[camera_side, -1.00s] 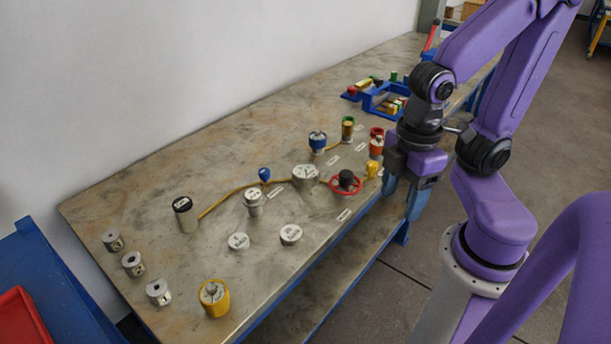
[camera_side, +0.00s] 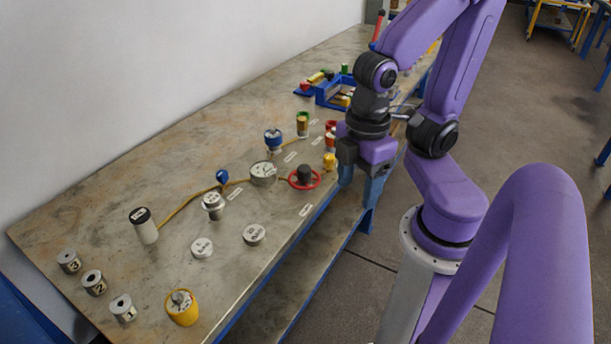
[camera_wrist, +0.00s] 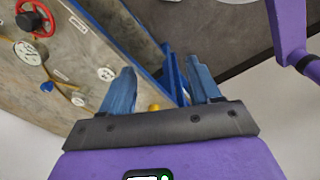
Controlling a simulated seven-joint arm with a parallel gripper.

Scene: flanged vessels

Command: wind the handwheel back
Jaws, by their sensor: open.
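The handwheel (camera_side: 304,177), a red ring around a black hub, stands near the bench's front edge. In the wrist view it also shows at the upper left (camera_wrist: 35,18), well outside the space between my fingers. My gripper (camera_side: 359,190) is to the right of the handwheel in the side view, at the bench's front edge. Its two blue fingers are apart with nothing between them, as the wrist view also shows (camera_wrist: 161,82). The gripper does not touch the handwheel.
A round grey gauge (camera_side: 263,173) sits left of the wheel, and a small yellow part (camera_side: 329,161) stands behind it. A blue tray (camera_side: 335,95) lies farther back. A yellow vessel (camera_side: 182,308) stands at the near end. Open floor lies right of the bench.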

